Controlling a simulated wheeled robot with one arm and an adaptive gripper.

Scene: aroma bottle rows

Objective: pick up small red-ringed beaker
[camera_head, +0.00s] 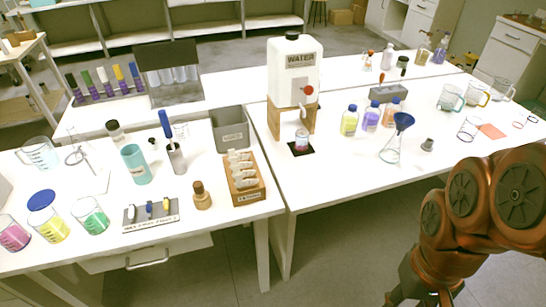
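Several clear glass vessels stand at the right end of the white table. A thin red ring (518,125) shows there, but its glass is too faint and small to make out, so I cannot tell for sure that it is the small red-ringed beaker. A larger clear beaker (502,90) stands behind it. Another small clear beaker (468,128) stands to its left, near a red-orange flat patch (491,131). My gripper (420,298) is low at the bottom edge, in front of and below the table, mostly cut off. Its fingers do not show clearly.
My orange arm fills the lower right, close to the table's front edge. A blue funnel on a flask (397,138), a small grey item (427,145) and a white water tank (294,72) stand further left. Open floor lies before the table.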

